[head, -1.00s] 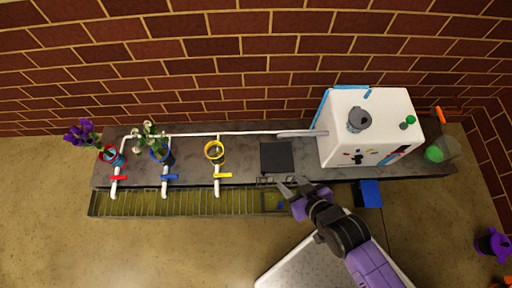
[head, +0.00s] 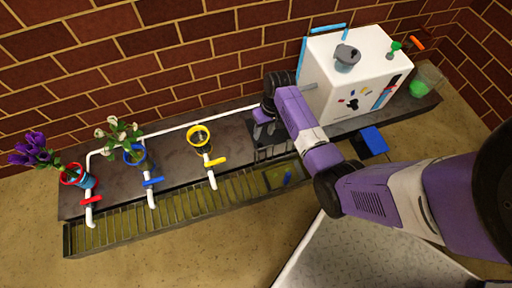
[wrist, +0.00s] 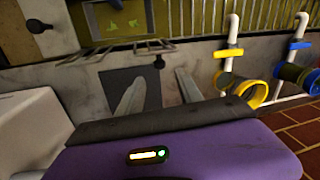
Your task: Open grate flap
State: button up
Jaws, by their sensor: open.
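The slotted grate (head: 160,212) covers the trough along the counter's front. My gripper (head: 268,132) is over the counter, partly hidden by my arm in the head view. In the wrist view my gripper (wrist: 157,84) is open and empty, its fingers apart, pointing toward the flap bars.
A dark square panel (wrist: 118,85) lies on the counter (head: 225,165) below my fingers. A white box machine (head: 357,80) stands to the right. A yellow holder (head: 199,136), white pipes and potted flowers (head: 125,140) line the left. A blue block (head: 374,140) sits at the front.

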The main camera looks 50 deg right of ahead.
jog(key=shift+w+a+f+b, duration=0.15)
jog(key=shift+f+b, duration=0.55)
jog(key=shift+f, duration=0.55)
jog(key=shift+w+a+f+b, duration=0.1)
jog(key=shift+a+f+b, duration=0.1)
jog(key=shift+f+b, duration=0.85)
jog(key=shift+w+a+f+b, duration=0.15)
jog(key=shift+f+b, duration=0.25)
jog(key=shift+f, duration=1.1)
jog(key=shift+s, duration=0.1)
grip_shut()
